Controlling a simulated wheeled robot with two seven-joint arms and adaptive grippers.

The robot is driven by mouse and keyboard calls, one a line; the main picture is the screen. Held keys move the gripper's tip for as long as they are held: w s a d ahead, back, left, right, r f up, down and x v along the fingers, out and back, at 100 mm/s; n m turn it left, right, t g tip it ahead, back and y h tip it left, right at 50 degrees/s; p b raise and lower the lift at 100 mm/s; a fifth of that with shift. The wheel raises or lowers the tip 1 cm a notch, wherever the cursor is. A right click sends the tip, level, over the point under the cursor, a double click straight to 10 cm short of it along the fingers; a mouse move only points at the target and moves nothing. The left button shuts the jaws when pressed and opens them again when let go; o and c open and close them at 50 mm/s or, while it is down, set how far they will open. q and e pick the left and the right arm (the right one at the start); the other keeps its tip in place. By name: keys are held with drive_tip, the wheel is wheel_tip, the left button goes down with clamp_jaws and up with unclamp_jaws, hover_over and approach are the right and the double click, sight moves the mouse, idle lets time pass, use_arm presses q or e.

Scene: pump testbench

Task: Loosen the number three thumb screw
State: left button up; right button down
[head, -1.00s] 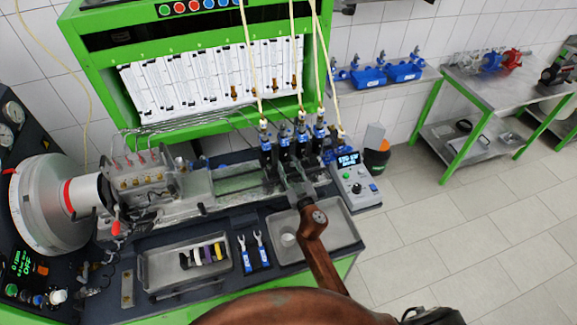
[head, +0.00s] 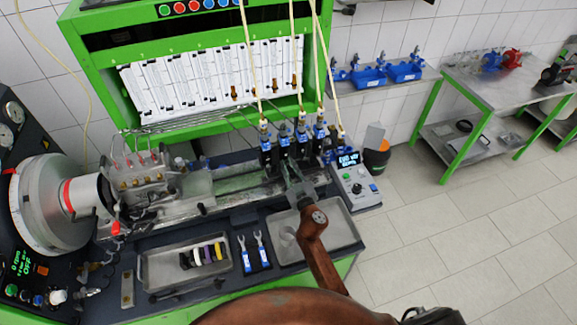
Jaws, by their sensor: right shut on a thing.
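Several dark injectors with blue labels (head: 284,143) stand upright in a row on the bench rail, with pale hoses running up from some of them. My right gripper (head: 289,168) reaches in from the front and is shut at the foot of the row, near its middle. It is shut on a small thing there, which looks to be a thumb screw. The gripper's fingers hide most of it, and I cannot read its number. The other thumb screws are too small to make out. My left gripper is not in view.
A control box (head: 356,186) with a lit display stands right of the row. In front lie a metal tray (head: 341,226), two blue-handled wrenches (head: 257,251) and a tray of small coloured parts (head: 156,272). A pump (head: 139,180) sits left on the rail.

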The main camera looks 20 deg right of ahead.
drive_tip(key=n, duration=1.2)
drive_tip(key=shift+b, duration=0.4)
drive_tip(key=n, duration=0.5)
drive_tip(key=shift+f+n, duration=0.1)
drive_tip(key=shift+n, duration=0.3)
drive_tip(key=n+p, duration=0.1)
drive_tip(key=n, duration=0.4)
drive_tip(key=shift+h, duration=0.3)
drive_tip(key=shift+f+n, duration=0.1)
drive_tip(key=shift+n, duration=0.2)
drive_tip(key=c, duration=1.9)
unclamp_jaws()
